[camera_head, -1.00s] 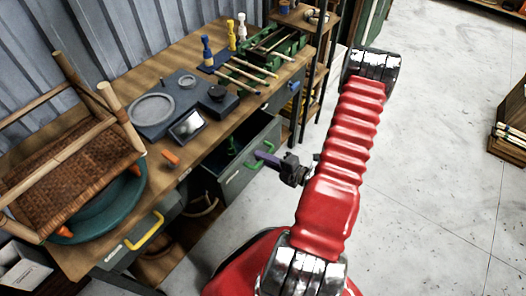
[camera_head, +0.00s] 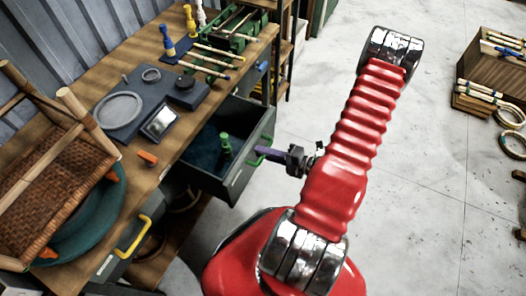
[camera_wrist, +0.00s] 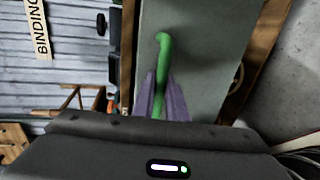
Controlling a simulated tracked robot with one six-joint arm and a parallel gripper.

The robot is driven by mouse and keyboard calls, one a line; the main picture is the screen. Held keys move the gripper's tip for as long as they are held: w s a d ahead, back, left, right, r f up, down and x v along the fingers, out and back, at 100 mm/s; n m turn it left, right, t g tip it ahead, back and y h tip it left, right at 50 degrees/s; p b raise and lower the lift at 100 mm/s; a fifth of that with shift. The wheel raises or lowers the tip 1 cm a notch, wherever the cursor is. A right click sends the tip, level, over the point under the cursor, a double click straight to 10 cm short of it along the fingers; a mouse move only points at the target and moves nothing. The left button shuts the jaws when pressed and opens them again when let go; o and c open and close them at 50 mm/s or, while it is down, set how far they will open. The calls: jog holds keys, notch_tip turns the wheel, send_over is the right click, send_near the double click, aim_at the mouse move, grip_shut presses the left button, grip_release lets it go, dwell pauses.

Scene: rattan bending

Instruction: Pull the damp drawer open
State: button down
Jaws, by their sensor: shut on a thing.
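The damp drawer (camera_head: 245,180) is a dark grey drawer with a green handle, pulled well out from under the workbench. Its blue-dark inside shows, with a green upright object (camera_head: 225,146) in it. My gripper (camera_head: 262,152) is at the drawer's front, with its purple fingers on the green handle (camera_head: 268,143). In the wrist view the purple fingers (camera_wrist: 164,100) are shut on the green handle (camera_wrist: 164,50), against the grey drawer front (camera_wrist: 205,60). Part of the handle is hidden between the fingers.
The workbench (camera_head: 140,85) carries a woven chair seat (camera_head: 45,190), a grey plate with rings (camera_head: 122,108) and a green rack (camera_head: 230,35). A drawer with a yellow handle (camera_head: 133,238) is at lower left. Open floor (camera_head: 430,120) lies to the right.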

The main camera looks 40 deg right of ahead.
jog(key=shift+a+f, duration=0.1)
jog(key=shift+f, duration=0.05)
jog(key=c, duration=2)
grip_release()
jog(key=shift+c, duration=0.2)
jog(key=v, duration=1.4)
jog(key=shift+w, duration=0.1)
